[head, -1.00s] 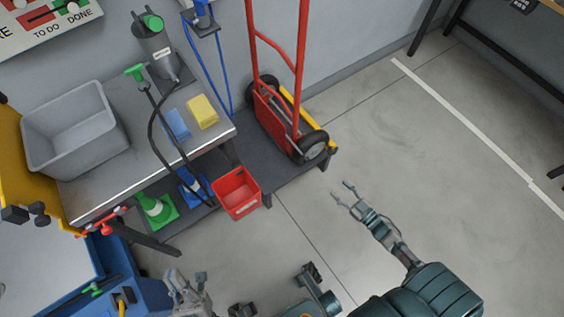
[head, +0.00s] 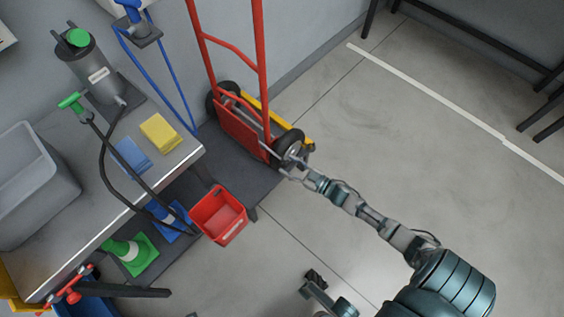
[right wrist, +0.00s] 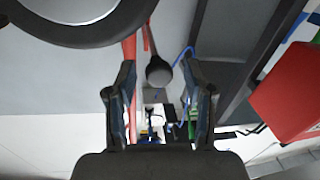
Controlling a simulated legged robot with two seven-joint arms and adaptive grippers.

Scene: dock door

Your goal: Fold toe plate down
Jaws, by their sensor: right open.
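A red hand truck (head: 262,75) stands upright on a dark low platform against the wall. Its red toe plate (head: 238,128) appears folded up against the frame, low between the two wheels. My right gripper (head: 290,168) is open beside the near wheel (head: 290,146), in front of the truck's lower end; contact cannot be told. In the right wrist view the open fingers (right wrist: 158,108) have a dark rounded end (right wrist: 159,72) on a red bar beyond and between them. A black wheel (right wrist: 85,28) fills the top left there.
A red bin (head: 220,214) hangs at the platform's front left, and it shows in the right wrist view (right wrist: 290,92). A steel bench (head: 100,225) with a grey tub (head: 35,190) stands left.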

